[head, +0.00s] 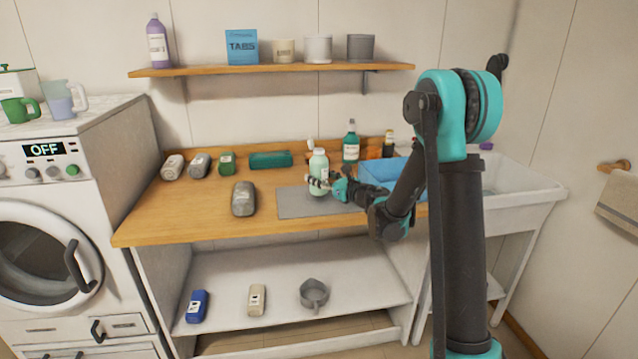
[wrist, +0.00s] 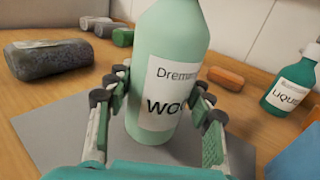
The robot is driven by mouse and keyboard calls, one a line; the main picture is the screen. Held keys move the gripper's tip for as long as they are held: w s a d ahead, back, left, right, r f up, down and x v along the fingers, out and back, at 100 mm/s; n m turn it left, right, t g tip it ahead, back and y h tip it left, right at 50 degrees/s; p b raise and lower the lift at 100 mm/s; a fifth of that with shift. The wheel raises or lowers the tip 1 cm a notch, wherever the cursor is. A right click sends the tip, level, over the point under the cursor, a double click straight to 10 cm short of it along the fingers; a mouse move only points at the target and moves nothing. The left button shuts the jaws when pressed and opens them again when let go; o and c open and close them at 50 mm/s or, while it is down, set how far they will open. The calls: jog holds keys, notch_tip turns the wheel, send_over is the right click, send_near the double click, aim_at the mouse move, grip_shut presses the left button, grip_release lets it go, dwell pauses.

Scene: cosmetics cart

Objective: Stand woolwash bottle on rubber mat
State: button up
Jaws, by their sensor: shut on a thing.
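The woolwash bottle (head: 319,167) is pale green with a white label. It stands upright over the grey rubber mat (head: 293,207) on the wooden counter. In the wrist view the bottle (wrist: 168,70) fills the middle, its label partly reading "WO", and its base appears to be at the mat (wrist: 65,140). I cannot tell for sure whether the base touches the mat. My gripper (head: 322,184) is around the bottle's body, a finger on each side, shut on it. The gripper fingers (wrist: 162,98) hide part of the bottle's sides.
A dark grey bar-like item (head: 243,199) lies left of the mat. A green bottle (head: 351,142) stands behind, near a blue bin (head: 384,172) at the right. The counter's front left is clear.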

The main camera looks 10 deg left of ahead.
jog(key=shift+f, duration=1.15)
jog(key=o, duration=1.2)
jog(key=shift+f, duration=0.1)
jog(key=v, duration=1.2)
